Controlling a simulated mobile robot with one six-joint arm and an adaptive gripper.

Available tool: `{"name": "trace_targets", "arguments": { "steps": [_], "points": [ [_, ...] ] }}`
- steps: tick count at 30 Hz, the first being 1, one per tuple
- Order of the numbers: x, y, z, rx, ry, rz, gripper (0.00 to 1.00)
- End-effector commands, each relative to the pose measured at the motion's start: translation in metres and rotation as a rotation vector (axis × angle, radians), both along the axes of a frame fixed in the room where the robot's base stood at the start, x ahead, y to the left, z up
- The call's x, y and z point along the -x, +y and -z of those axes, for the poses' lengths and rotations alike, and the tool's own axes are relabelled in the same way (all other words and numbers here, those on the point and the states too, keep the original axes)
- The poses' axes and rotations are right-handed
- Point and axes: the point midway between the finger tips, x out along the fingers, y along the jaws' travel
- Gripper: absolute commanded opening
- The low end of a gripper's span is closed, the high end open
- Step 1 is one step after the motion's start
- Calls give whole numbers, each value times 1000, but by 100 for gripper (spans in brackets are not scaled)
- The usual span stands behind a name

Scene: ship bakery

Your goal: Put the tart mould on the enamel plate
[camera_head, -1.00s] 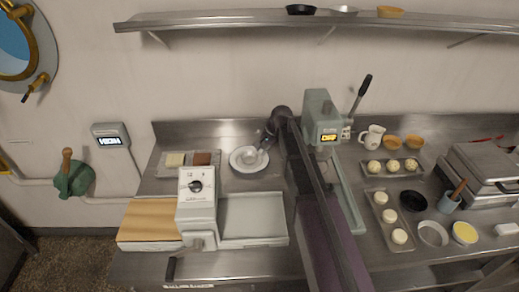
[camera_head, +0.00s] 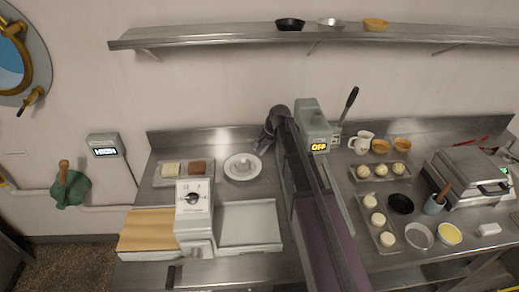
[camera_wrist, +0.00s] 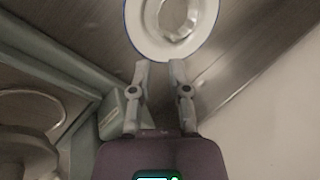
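The white enamel plate (camera_head: 229,172) lies on the steel counter near the back wall; its blue-edged rim shows in the wrist view (camera_wrist: 139,38). A shiny metal tart mould (camera_head: 241,168) sits inside the plate, and it also shows at the top of the wrist view (camera_wrist: 177,35), partly cut off. My gripper (camera_head: 265,140) is just right of the plate in the head view. In the wrist view its two fingertips (camera_wrist: 160,68) are apart with nothing between them, clear of the mould.
A green press (camera_head: 313,125) with a lever stands right of my arm. Dough trays (camera_head: 381,172) and moulds fill the right counter.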

Motion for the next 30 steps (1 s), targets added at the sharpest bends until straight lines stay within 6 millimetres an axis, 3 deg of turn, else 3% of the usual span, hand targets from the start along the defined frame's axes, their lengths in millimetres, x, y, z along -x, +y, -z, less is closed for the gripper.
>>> {"name": "trace_targets", "arguments": {
  "steps": [12, 17, 20, 23, 30],
  "points": [
    [0, 0, 0, 0, 0, 0, 23],
    [16, -6, 2, 24, -3, -28, 23],
    [43, -16, 4, 65, -9, -80, 23],
    [81, -30, 7, 126, -12, -166, 23],
    [189, -71, 13, 298, 2, -424, 23]
  ]
}}
